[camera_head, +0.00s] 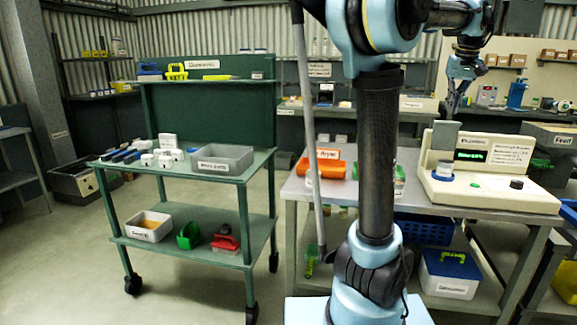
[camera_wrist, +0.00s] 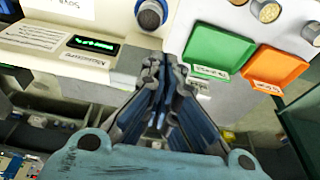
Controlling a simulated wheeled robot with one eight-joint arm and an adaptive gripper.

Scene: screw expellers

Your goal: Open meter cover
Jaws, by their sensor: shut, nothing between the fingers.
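The meter (camera_head: 490,188) is a cream bench unit with a green lit display (camera_head: 470,155), on the table at the right in the head view. A grey block (camera_head: 445,136), which may be its cover, stands at its back left, behind a blue-rimmed cup (camera_head: 441,171). The wrist view also shows the lit display (camera_wrist: 93,45) and the cup (camera_wrist: 150,14). My gripper (camera_head: 453,108) points down above and behind the grey block. In the wrist view its fingers (camera_wrist: 160,66) are together and empty. I cannot tell whether they touch the block.
A green tray (camera_wrist: 217,52) and an orange tray (camera_wrist: 275,68) lie beside the meter in the wrist view, near several metal-topped jars. A dark knob (camera_head: 517,184) sits on the meter's right. A green trolley (camera_head: 195,175) stands at left, with open floor around it.

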